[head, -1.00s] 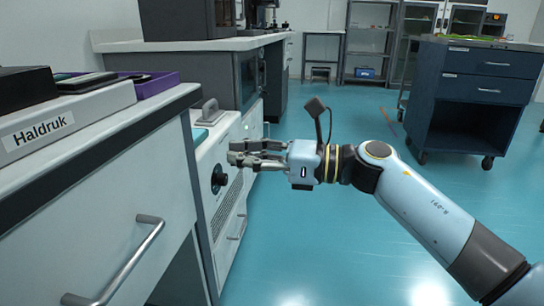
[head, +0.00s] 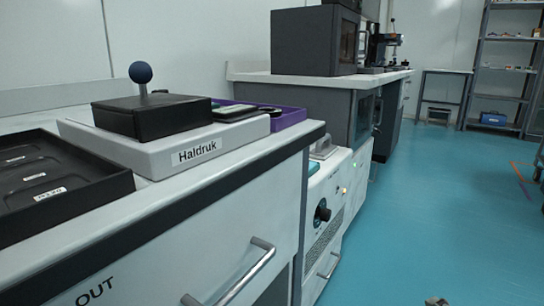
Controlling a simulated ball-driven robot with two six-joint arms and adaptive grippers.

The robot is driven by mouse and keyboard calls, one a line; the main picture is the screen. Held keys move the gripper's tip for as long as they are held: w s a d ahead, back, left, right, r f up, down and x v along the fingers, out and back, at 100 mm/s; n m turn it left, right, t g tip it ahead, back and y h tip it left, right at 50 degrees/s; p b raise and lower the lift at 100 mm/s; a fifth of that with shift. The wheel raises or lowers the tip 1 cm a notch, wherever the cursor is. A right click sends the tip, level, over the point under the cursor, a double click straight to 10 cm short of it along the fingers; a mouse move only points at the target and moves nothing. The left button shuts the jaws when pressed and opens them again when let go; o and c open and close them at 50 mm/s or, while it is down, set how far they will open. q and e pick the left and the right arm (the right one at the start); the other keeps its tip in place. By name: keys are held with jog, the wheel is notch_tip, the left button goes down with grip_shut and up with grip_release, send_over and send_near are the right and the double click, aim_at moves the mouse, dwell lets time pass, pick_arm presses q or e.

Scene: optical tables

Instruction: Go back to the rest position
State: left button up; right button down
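Only a small grey piece, which looks like the tip of my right gripper (head: 437,301), shows at the bottom edge of the head view, right of centre. It is over the teal floor, to the right of the white bench cabinets. The rest of that gripper and its arm are cut off, so its opening cannot be made out. My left gripper is not in view.
A white bench (head: 235,160) fills the left, with a black tray (head: 100,185), a box labelled Haldruk (head: 150,153) and a purple tray (head: 290,117) on it. A white unit with a black knob (head: 322,212) stands beyond. Teal floor (head: 440,200) is clear at right.

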jog(key=s+d+f+m+g+h, duration=0.2)
jog(key=s+f+m+g+h, duration=0.15)
jog(key=s+f+m, duration=0.3)
jog(key=s+d+f+m+g+h, duration=0.2)
jog(key=s+d+f+m+g, duration=0.15)
jog(key=s+f+m, duration=0.3)
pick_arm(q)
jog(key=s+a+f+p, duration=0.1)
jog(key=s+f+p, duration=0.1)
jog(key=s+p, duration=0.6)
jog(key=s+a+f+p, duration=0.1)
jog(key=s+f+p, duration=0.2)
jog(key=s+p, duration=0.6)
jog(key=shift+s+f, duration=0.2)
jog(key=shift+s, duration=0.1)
pick_arm(e)
jog(key=s+f+m+g, duration=0.3)
jog(key=s, duration=0.7)
jog(key=s+f+m+g+y, duration=0.1)
jog(key=s+f+m+g, duration=0.1)
jog(key=s, duration=0.8)
jog(key=s+a+f+m+g, duration=0.1)
jog(key=s+f+m+g, duration=0.2)
jog(key=s, duration=0.7)
notch_tip(320, 180, down, 2)
jog(key=shift+s+f+m+g+y, duration=0.15)
jog(key=shift+m+g+y, duration=0.2)
jog(key=shift+m, duration=0.55)
